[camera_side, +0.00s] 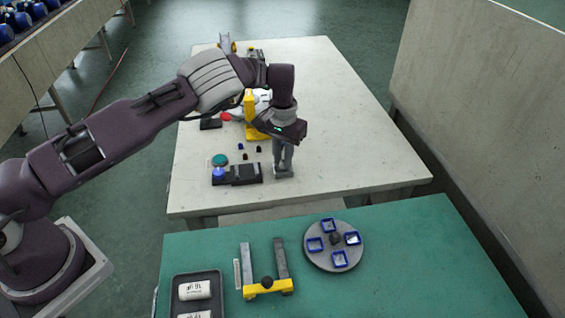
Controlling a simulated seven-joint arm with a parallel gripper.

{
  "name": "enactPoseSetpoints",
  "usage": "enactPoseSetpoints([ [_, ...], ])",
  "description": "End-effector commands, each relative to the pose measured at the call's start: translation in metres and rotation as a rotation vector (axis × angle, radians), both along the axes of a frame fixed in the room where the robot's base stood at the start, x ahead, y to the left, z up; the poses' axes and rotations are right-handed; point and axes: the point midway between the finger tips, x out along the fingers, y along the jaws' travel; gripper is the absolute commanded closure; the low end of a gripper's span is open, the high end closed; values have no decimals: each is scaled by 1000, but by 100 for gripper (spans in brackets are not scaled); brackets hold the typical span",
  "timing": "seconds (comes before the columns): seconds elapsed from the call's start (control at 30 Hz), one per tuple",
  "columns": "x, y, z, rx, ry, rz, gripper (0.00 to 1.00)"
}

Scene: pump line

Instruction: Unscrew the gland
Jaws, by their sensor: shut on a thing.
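My gripper (284,163) points straight down near the front of the pale table. Its fingers are closed on a small part at the top of a grey block (284,174). This part is where the gland would be; the fingers hide most of it, and its shape and thread are too small to make out. The grey block stands upright on the table, directly under the fingertips. I cannot tell any gap between the part and the block.
A dark box (244,173) and a blue knob (218,174) sit just left of my gripper. A teal disc (220,160) and several small dark pieces lie behind them. A yellow stand (252,125) is farther back. The pale table's right side is clear. A round grey tray (347,262) is on the green table.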

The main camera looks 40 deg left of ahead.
Motion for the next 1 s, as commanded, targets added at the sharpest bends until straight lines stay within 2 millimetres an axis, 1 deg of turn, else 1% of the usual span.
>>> enactPoseSetpoints([
  [0.03,0,0,0,0,0,0,97],
  [0.07,0,0,0,0,0,0,100],
  [0.2,0,0,0,0,0,2,100],
  [0.27,0,0,0,0,-1,44,100],
  [0.37,1,0,1,-2,-2,253,100],
  [0.4,1,0,1,-3,-1,347,100],
  [0.5,1,0,1,-1,-1,530,100],
  [0.6,1,0,1,0,-1,608,100],
  [0.83,0,0,1,0,-1,628,100],
  [0.87,0,0,1,0,-1,659,100],
  [1.0,1,0,1,-1,-1,970,100],
])
